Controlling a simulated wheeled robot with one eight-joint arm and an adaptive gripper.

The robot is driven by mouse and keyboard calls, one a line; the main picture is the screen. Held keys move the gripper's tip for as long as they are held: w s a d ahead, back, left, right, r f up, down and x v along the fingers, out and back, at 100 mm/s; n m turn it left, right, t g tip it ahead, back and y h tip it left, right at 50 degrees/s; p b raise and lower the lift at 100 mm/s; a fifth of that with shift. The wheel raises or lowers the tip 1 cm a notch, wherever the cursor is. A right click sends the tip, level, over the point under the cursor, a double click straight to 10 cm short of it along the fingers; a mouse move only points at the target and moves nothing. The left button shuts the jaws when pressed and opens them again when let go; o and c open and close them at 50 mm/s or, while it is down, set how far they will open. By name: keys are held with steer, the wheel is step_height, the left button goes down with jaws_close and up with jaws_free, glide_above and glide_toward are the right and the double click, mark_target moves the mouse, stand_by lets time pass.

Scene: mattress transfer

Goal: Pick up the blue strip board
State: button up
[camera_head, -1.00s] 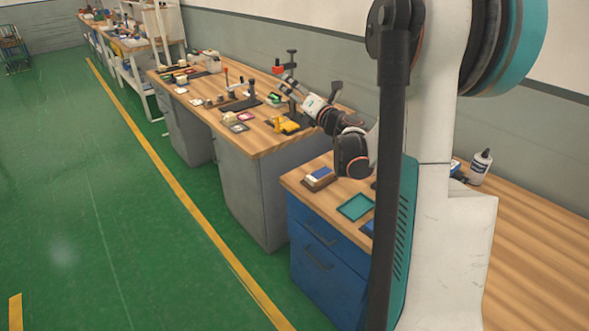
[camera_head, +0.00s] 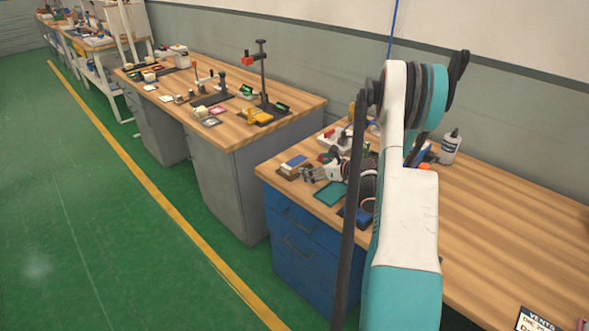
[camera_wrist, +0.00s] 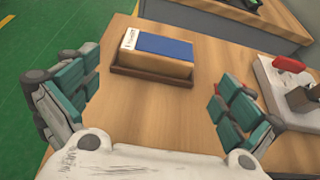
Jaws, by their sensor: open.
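The blue strip board (camera_wrist: 165,46) is a flat blue piece with a white labelled end, lying on a wooden block (camera_wrist: 151,62) in a shallow brown tray (camera_wrist: 150,76). In the head view the board (camera_head: 295,161) is near the front left corner of the blue-drawer workbench. My gripper (camera_wrist: 160,103) is open and empty in the wrist view, with its teal-padded fingers apart on either side of the picture. The board lies ahead of and between the fingers, not touched. In the head view my gripper (camera_head: 308,174) is low over the bench, just right of the board.
A teal tray (camera_head: 330,194) lies on the bench beside my gripper. A white holder with a red part (camera_wrist: 290,72) stands at the right in the wrist view. A bottle (camera_head: 450,148) stands farther back. Another workbench (camera_head: 240,133) with several tools is beyond a gap.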

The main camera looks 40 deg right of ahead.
mark_target(298, 164)
steer(key=b+x, duration=0.2)
steer(key=x, duration=0.6)
steer(key=shift+w+b, duration=0.15)
steer(key=shift+b, duration=0.2)
steer(key=shift+r, duration=0.1)
steer(key=shift+c, duration=0.6)
steer(key=c, duration=0.7)
